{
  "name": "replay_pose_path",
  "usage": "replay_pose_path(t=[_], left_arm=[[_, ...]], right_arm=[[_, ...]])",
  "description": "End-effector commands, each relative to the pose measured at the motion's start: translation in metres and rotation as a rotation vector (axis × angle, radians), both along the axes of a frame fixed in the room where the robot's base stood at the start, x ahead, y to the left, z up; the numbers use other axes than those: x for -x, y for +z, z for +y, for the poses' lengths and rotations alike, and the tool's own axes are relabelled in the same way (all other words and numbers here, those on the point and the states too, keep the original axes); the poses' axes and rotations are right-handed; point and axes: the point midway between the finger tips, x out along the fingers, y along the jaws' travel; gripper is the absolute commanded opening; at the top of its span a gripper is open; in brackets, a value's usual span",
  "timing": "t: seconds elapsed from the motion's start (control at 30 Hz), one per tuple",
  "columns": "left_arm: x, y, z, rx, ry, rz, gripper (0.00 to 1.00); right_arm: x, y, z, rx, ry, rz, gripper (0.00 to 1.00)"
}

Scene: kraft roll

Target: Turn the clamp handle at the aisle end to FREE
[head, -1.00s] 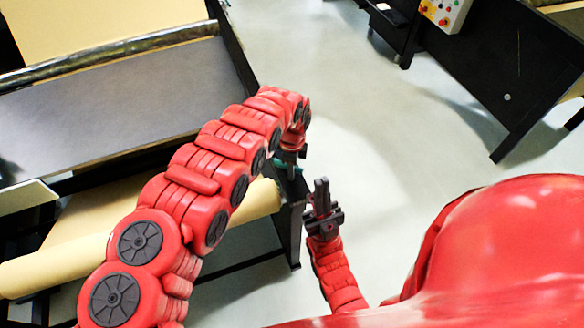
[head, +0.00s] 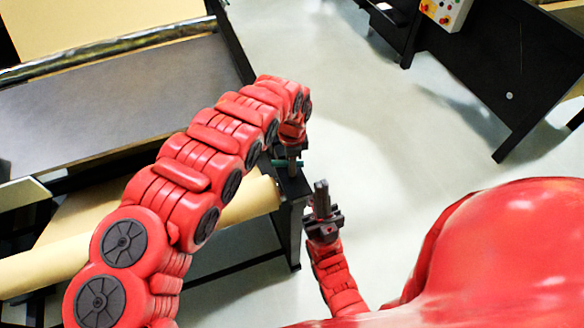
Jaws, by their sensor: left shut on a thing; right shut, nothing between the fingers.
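My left arm reaches in from the left over the kraft roll (head: 60,248). My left gripper (head: 291,158) points down at the roll's right end, above the black stand (head: 290,215). It is shut on a small teal-green part, the clamp handle (head: 281,163), mostly hidden by the gripper and arm. No FREE marking is readable from here. My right gripper (head: 321,197) is shut and empty, pointing up over the floor to the right of the stand.
A machine with a grey table (head: 110,95) and a metal roller (head: 100,52) stands at the upper left. A black machine (head: 490,70) with a button panel (head: 443,10) stands at the upper right. The pale aisle floor (head: 400,150) between them is clear.

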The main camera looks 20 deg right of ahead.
Motion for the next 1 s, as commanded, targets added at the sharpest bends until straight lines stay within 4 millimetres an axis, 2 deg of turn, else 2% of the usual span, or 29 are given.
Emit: replay_pose_path(t=[0.1,0.4,1.0], left_arm=[[-0.001,-0.004,0.001,-0.001,0.083,0.001,0.00],[-0.001,-0.002,0.000,0.000,0.232,-0.001,0.00],[-0.001,0.000,0.000,0.001,0.281,0.000,0.00]], right_arm=[[0.000,-0.012,0.000,0.000,0.000,0.000,0.00],[0.000,-0.024,0.000,0.000,0.000,0.000,0.00],[0.000,-0.027,0.000,0.000,0.000,0.000,0.00]])
